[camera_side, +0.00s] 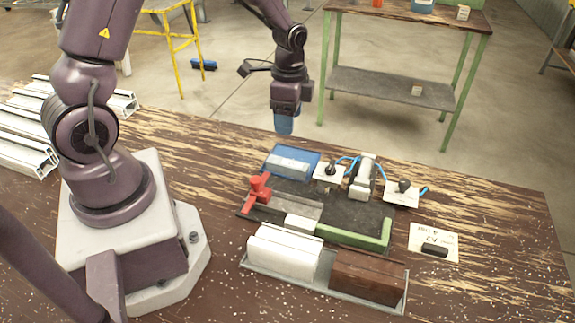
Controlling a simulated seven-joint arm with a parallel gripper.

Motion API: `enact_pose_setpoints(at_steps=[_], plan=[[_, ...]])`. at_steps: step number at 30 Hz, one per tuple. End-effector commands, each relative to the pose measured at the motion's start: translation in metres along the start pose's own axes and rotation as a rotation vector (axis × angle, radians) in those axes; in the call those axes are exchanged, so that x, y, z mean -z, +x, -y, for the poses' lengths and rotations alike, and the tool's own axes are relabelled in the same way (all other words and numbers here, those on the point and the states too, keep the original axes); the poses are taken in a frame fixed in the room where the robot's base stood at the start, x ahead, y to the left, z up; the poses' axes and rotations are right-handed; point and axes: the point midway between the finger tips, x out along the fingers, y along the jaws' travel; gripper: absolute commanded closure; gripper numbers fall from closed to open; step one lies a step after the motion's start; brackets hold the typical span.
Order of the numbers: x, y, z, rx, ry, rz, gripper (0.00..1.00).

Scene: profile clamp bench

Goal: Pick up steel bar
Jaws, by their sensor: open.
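My gripper (284,124), with blue fingers, hangs in the air above and behind the blue tray, pointing down. It is open and nothing shows between its fingers, though the gap is hard to see from this side. A pale grey bar-like piece (288,163) lies in the blue tray (312,160) at the back of the bench. A small dark bar (434,250) lies on a white printed card (446,240) at the right. I cannot tell for sure which of these is the steel bar. My gripper touches neither.
A clamp fixture with a red handle (260,187) and green edge (355,235) stands mid-bench. White-based devices with blue cable (345,162) stand behind it. A front tray (328,285) holds a white block (284,252) and a brown block (368,275). Aluminium profiles (28,150) lie left.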

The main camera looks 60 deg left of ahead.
Motion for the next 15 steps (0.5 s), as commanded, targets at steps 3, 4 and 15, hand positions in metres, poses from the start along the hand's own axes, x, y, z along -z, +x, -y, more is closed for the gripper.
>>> enact_pose_setpoints(at_steps=[3, 4, 15], plan=[[0.002, -0.001, 0.003, 0.018, 0.086, -0.011, 0.38], [0.002, 0.000, 0.003, 0.019, 0.098, -0.011, 0.38], [0.002, 0.060, 0.003, 0.015, 0.113, -0.008, 0.38]])
